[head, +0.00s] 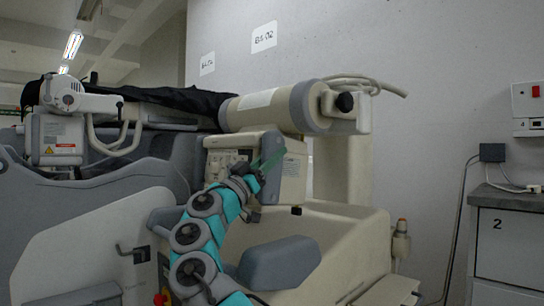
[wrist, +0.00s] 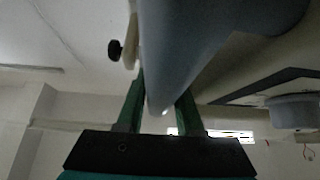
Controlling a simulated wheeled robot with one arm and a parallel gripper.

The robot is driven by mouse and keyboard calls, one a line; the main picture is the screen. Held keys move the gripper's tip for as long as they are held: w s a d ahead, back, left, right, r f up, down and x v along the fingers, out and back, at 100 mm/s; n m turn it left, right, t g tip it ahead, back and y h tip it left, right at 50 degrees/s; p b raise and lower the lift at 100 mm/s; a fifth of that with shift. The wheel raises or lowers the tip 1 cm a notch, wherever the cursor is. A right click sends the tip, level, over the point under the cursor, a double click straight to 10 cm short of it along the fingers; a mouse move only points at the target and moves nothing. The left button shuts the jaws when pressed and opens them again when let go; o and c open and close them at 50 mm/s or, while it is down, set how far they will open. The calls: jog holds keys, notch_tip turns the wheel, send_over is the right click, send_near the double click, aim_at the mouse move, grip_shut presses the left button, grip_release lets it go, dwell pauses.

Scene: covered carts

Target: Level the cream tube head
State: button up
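The cream tube head (head: 275,107) is a thick cylinder with grey bands, lying nearly horizontal at the top of the cream machine in the head view. Viewing angle makes any slight tilt hard to judge. A black knob (head: 345,102) sits at its right end; a black knob also shows in the wrist view (wrist: 115,51). My gripper (head: 272,160) is below the tube head, in front of the cream box. In the wrist view its green fingers (wrist: 160,105) are apart, with the narrow end of a grey rounded part (wrist: 180,45) between or just beyond them. Contact is unclear.
The cream box (head: 291,178) stands under the tube head. A grey pad (head: 280,262) lies on the machine's lower body. A black cover (head: 175,101) drapes behind at left, beside a white-and-grey unit (head: 58,135). A grey cabinet (head: 510,245) stands at right by the wall.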

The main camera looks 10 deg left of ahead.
jog(key=o, duration=0.4)
jog(key=shift+c, duration=0.2)
jog(key=shift+s+a, duration=0.1)
jog(key=v, duration=0.7)
jog(key=shift+s+f+b, duration=0.2)
jog(key=shift+b, duration=0.2)
jog(key=shift+a, duration=0.1)
